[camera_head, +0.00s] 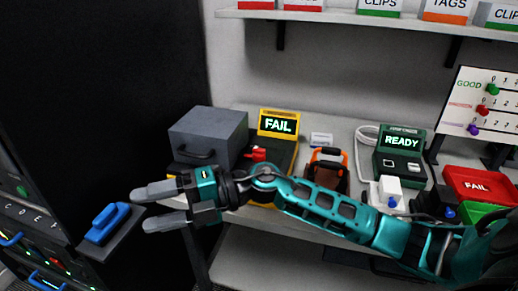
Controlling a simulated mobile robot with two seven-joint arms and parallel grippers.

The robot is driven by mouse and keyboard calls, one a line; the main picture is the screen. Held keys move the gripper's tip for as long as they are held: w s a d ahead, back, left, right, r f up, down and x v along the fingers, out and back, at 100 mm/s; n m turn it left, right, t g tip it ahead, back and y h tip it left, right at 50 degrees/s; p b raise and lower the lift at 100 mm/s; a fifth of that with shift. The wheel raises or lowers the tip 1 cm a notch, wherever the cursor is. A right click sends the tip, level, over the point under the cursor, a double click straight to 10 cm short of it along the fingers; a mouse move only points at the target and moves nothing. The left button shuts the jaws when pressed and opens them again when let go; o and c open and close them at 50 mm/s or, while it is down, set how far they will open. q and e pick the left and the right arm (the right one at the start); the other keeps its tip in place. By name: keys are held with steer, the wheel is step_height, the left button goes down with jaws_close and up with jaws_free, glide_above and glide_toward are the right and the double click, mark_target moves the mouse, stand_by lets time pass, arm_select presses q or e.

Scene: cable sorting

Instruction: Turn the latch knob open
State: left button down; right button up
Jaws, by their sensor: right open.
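The latch knob is a blue handle (107,223) on a dark grey plate at the left, beside the tall black panel. My right gripper (140,209) reaches across from the right with its two grey fingers pointing left toward the knob. The fingers are apart with nothing between them. In this view the lower fingertip is just right of the knob's plate; I cannot tell the distance in depth. The knob is not held. My left gripper is not in view.
A large black panel (100,90) fills the left. Behind my right arm, a bench (340,128) holds a grey drawer box (209,136), a yellow FAIL device (278,123), a green READY device (400,142) and a red FAIL bin (478,184). A rack with blue handles (48,281) is lower left.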

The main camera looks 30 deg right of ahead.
steer(key=w+d+n+g+h, duration=0.2)
steer(key=d+n+h, duration=0.2)
steer(key=d+h, duration=0.1)
steer(key=m+t+h, duration=0.2)
steer(key=h, duration=1.1)
glide_toward(260, 150)
steer(key=x, duration=1)
steer(key=shift+c, duration=0.4)
steer(key=c, duration=0.9)
